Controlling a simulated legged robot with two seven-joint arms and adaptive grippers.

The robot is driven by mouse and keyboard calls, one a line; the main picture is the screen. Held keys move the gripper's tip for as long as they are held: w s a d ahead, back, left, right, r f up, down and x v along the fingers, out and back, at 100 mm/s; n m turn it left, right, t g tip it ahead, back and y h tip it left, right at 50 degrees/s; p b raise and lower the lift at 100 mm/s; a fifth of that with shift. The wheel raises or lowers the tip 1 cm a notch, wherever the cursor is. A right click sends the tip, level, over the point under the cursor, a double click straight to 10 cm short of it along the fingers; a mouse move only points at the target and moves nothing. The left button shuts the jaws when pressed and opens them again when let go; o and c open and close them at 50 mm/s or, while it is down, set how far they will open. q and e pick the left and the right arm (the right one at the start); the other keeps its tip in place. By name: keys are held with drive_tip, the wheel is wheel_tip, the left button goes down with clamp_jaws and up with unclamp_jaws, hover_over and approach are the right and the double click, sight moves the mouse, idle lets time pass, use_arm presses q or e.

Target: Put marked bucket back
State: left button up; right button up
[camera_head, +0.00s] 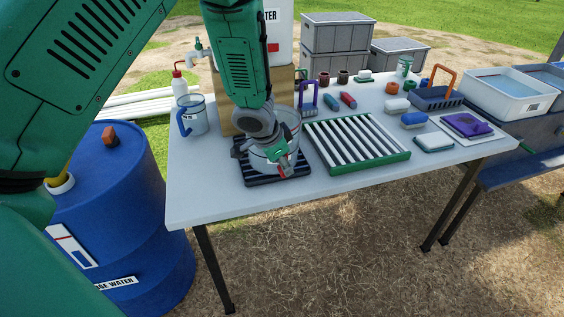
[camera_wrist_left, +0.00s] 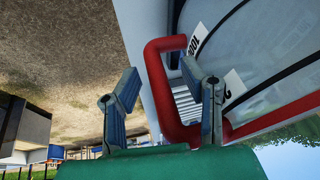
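A clear bucket (camera_head: 258,162) with a red handle stands on a black ribbed mat (camera_head: 262,181) at the table's front left. My left gripper (camera_head: 281,160) is at its handle side and hides part of it. In the left wrist view the bucket wall (camera_wrist_left: 255,55) carries white number labels, one reading like 1000. The red handle (camera_wrist_left: 158,85) lies between the spread fingers of my left gripper (camera_wrist_left: 165,95). One finger seems to be inside the handle loop and the other outside it. The fingers look apart from the bar. My right gripper is not in view.
A clear jug with a blue handle (camera_head: 191,116) stands at the table's left end. A green-framed slatted rack (camera_head: 402,156) is right of the mat. Brushes, sponges and a purple cloth (camera_head: 466,125) lie farther right. A blue drum (camera_head: 125,215) stands left of the table.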

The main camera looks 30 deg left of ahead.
use_arm(q)
drive_tip(key=shift+d+r, duration=0.1)
drive_tip(key=shift+r, duration=0.35)
drive_tip(key=a+p+v, duration=0.1)
drive_tip(key=p+v, duration=0.3)
drive_tip(key=v, duration=0.7)
drive_tip(key=s+d+f+n+g+h, duration=0.1)
drive_tip(key=s+d+f, duration=0.2)
drive_tip(key=s+f, duration=0.35)
drive_tip(key=s+d+f+n+g+h, duration=0.1)
drive_tip(key=s+d+f+n+g, duration=0.1)
drive_tip(key=s+d+f, duration=0.35)
drive_tip(key=s+a+f+n+y, duration=0.1)
drive_tip(key=s+f, duration=0.4)
drive_tip(key=s, duration=0.3)
drive_tip(key=s+a+f+n+g+y, duration=0.1)
drive_tip(key=s+f, duration=0.5)
drive_tip(key=s, duration=0.2)
drive_tip(key=shift+s+a+n+y, duration=0.2)
drive_tip(key=shift+a+n+y, duration=0.1)
drive_tip(key=shift+a, duration=0.05)
wheel_tip(320, 180, down, 8)
drive_tip(key=b, duration=0.7)
drive_tip(key=shift+w+r, duration=0.1)
drive_tip(key=shift+r, duration=0.05)
